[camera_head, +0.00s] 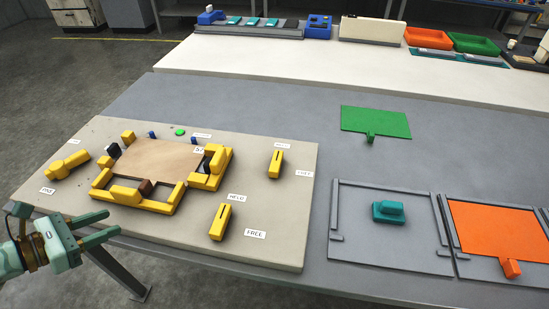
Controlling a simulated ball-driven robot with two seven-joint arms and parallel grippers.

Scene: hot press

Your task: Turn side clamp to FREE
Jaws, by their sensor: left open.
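Three yellow levers sit on the beige board (285,245). The left lever (70,163) is tilted on the board's left side, between two small labels too small to read surely. The upper right lever (276,163) stands near two labels. The front right lever (220,222) stands beside a HELD label (236,197) and a FREE label (255,234). I cannot tell which lever is the side clamp. My left gripper (111,222) is open and empty at the board's front left edge, apart from all the levers. My right gripper is out of view.
A yellow-framed fixture with a tan sheet (160,157) fills the board's middle. A green plate (376,122), a teal block (388,212) in a grey frame and an orange plate (499,236) lie on the right. The grey table (280,115) is bare behind the board.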

